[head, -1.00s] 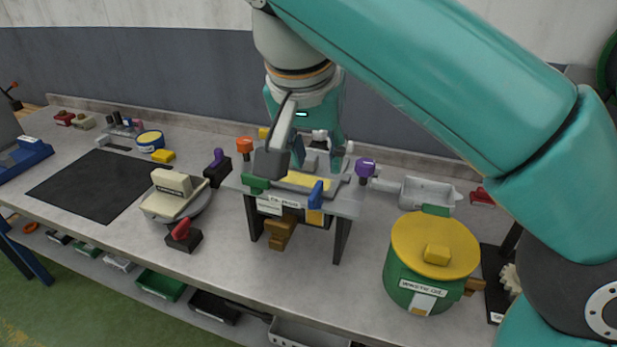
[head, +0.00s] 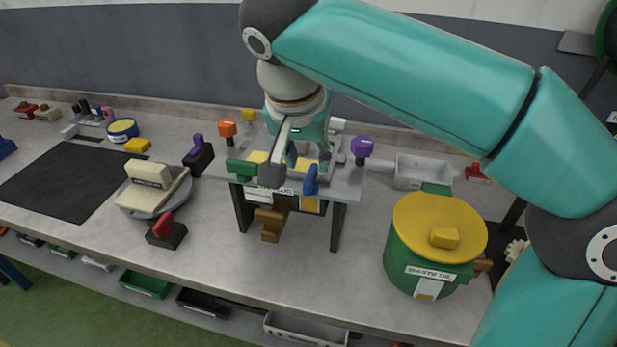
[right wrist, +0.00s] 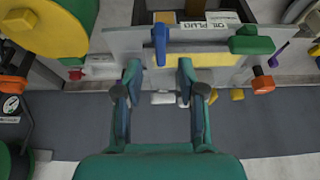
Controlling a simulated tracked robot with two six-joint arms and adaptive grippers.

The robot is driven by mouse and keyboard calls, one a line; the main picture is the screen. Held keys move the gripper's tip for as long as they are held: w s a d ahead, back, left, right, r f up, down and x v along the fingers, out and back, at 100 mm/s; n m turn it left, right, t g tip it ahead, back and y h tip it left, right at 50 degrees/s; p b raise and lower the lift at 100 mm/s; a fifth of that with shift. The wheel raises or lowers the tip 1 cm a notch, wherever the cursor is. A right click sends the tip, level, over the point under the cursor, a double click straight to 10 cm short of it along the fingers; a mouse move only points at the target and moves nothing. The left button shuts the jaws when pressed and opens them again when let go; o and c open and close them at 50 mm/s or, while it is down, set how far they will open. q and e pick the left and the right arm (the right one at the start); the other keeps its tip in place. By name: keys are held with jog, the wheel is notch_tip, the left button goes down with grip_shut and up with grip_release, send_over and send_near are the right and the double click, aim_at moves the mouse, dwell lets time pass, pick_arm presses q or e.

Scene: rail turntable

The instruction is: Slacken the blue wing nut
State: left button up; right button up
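The blue wing nut (head: 311,180) stands upright at the front edge of a grey raised plate (head: 343,185), on its right half. In the right wrist view the blue wing nut (right wrist: 159,44) lies just beyond my fingertips, roughly centred between them. My right gripper (head: 292,163) reaches down over the plate from behind; the right wrist view shows the gripper (right wrist: 158,70) open, with nothing between its fingers. The fingers look clear of the wing nut. Its lower part and thread are hidden. My left gripper is in no view.
A green handle (head: 241,169) sits left on the plate, with an orange knob (head: 227,128) and a purple knob (head: 362,148) near its sides. A green pot (head: 425,265) with a yellow lid stands at right. The bench between the plate and pot is clear.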

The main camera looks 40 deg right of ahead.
aim_at(309, 174)
jog(key=x, duration=0.5)
jog(key=shift+d+f, duration=0.15)
jog(key=shift+f, duration=0.15)
grip_shut()
